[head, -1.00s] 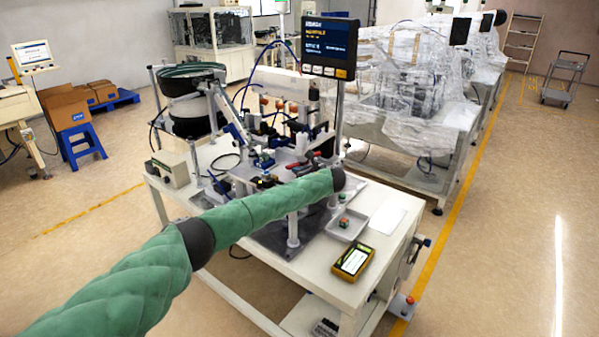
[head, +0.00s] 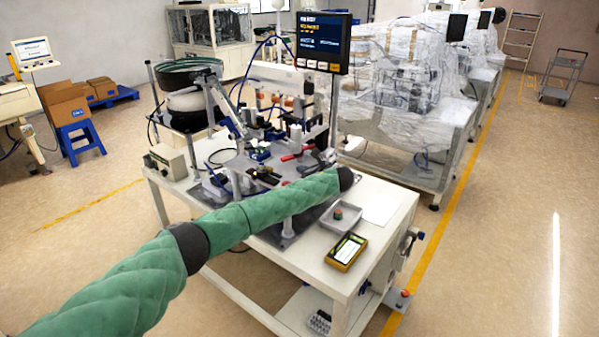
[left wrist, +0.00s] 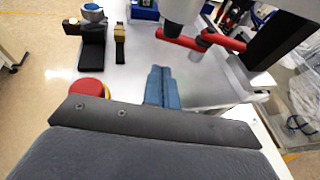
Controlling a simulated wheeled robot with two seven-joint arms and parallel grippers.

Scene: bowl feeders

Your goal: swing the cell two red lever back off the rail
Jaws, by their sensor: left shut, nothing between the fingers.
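In the head view a red lever handle (head: 293,156) lies among the fixtures on the white bench, just beyond my left forearm, with another red part beside it. In the left wrist view two red handles show at the top: a left one (left wrist: 181,38) and a right one (left wrist: 223,39), with a dark part between them. I cannot tell which belongs to cell two. My left gripper (left wrist: 163,86) has its blue fingers shut and empty, apart from the handles and below them in the picture. In the head view its fingers are hidden. My right gripper is not in view.
A red round button (left wrist: 87,88) is left of the fingers in the wrist view. A grey tray (head: 341,224) and a yellow device (head: 346,252) lie on the bench's near right. A monitor (head: 322,42) stands over the bench; a bowl feeder (head: 187,72) stands at its back left.

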